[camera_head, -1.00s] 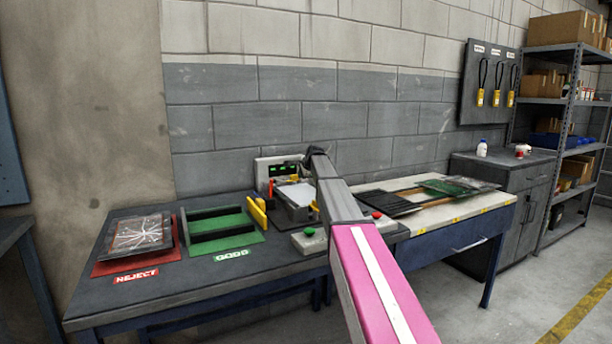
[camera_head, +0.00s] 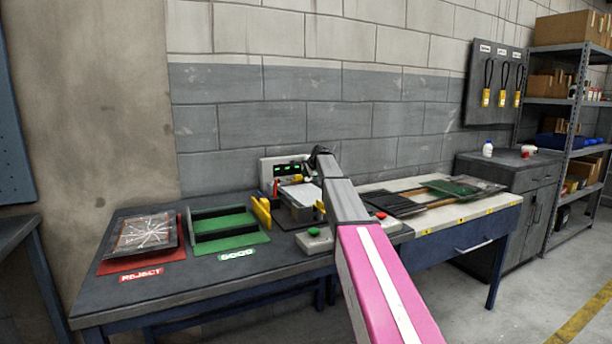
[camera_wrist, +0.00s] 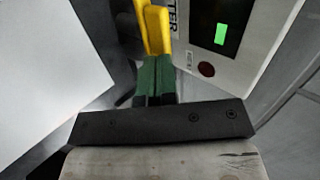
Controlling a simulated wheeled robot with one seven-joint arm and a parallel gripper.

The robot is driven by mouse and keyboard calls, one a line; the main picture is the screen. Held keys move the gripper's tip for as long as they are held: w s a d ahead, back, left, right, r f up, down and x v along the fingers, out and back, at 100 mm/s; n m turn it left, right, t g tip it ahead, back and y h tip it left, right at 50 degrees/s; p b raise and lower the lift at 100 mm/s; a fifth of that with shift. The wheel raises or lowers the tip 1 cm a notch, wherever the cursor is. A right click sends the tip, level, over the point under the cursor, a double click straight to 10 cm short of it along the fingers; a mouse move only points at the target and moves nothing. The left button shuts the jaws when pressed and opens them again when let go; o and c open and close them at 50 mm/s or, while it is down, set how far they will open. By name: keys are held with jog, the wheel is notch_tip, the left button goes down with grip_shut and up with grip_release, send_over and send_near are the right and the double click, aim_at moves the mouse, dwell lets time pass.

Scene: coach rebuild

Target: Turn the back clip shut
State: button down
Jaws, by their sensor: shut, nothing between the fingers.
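The clamping fixture (camera_head: 301,194) stands on the dark bench below the tester with lit green displays. A yellow clip (camera_wrist: 154,28) shows in the wrist view between the pale plate and the tester box; I take it to be the back clip. My gripper (camera_wrist: 157,62) is shut and empty, its green and black fingers reaching towards the clip. The clip overlaps the fingertips in this view; I cannot tell whether they touch. The clip's base is hidden. In the head view, my arm partly covers the fixture's right side.
The tester box (camera_wrist: 222,40) stands close on the right of my fingers, and the pale plate (camera_wrist: 50,70) lies close on the left. A green rack (camera_head: 232,232) and a red reject tray (camera_head: 115,264) are left of the fixture. Dark panels (camera_head: 400,203) lie on the right.

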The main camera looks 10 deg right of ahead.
jog(key=shift+w+d+n+y, duration=0.1)
jog(key=shift+w+n+y, duration=0.05)
jog(key=shift+n+y, duration=0.15)
jog(key=shift+w+d, duration=0.15)
jog(key=shift+w, duration=0.35)
dwell(0.5)
jog(key=shift+w+d, duration=0.1)
jog(key=n+g+y, duration=0.1)
jog(key=n, duration=0.1)
jog(key=w+n+g+y, duration=0.1)
jog(key=n, duration=0.1)
jog(key=w+n+g+y, duration=0.1)
jog(key=n, duration=0.1)
jog(key=shift+y, duration=0.3)
jog(key=n+g, duration=0.1)
jog(key=a+n+g+y, duration=0.1)
jog(key=n, duration=0.1)
jog(key=shift+w+g, duration=0.3)
jog(key=shift+w, duration=0.2)
